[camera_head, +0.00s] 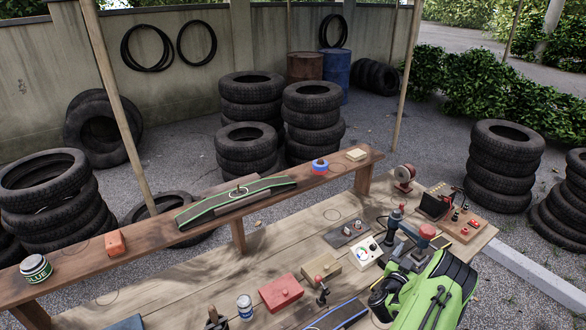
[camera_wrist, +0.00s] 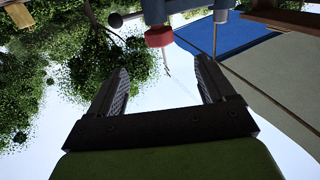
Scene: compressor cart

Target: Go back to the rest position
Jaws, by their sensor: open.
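My gripper (camera_wrist: 160,68) is open in the wrist view. Its two dark fingers stand apart with nothing between them, and trees and bright sky show beyond. A red rounded part (camera_wrist: 159,36) with a thin rod hangs from a blue-grey body just past the fingertips; I cannot tell that it touches them. In the head view my green arm (camera_head: 432,292) reaches over the lower right part of the wooden bench (camera_head: 215,268). The fingers cannot be made out there.
Close to my arm stand a red-topped tool (camera_head: 427,232), a white dial box (camera_head: 366,252) and a dark box with red knobs (camera_head: 452,212). A red box (camera_head: 281,292) lies left of it. A raised plank shelf (camera_head: 150,232) runs behind. Tyre stacks (camera_head: 312,118) stand beyond.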

